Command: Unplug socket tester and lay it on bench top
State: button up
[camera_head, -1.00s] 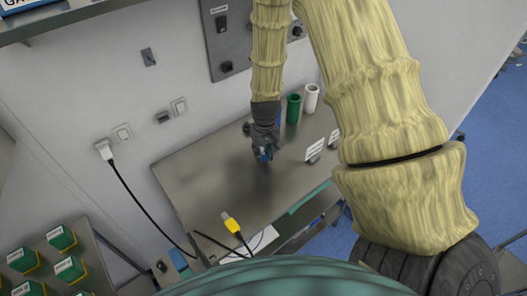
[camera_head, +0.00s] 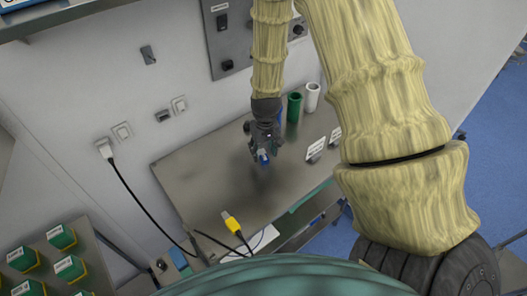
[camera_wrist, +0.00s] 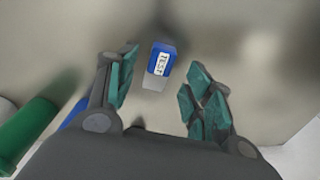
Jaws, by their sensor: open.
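The socket tester (camera_wrist: 162,58) is a small blue block with a white TEST label and a pale grey end. In the wrist view it is between my gripper's (camera_wrist: 159,78) two teal-padded fingers, with a gap on each side. My gripper is open. I cannot tell whether the tester touches the bench.
Green (camera_head: 293,107) and white (camera_head: 312,97) cylinders stand close right of my gripper, with a blue one partly hidden. Small white label cards (camera_head: 315,149) are to the right. A yellow connector (camera_head: 231,222) is at the front. Wall sockets (camera_head: 180,104) are behind. The left bench top is clear.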

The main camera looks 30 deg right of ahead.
notch_tip(320, 180, up, 11)
jog(key=shift+s, duration=0.45)
dwell(0.7)
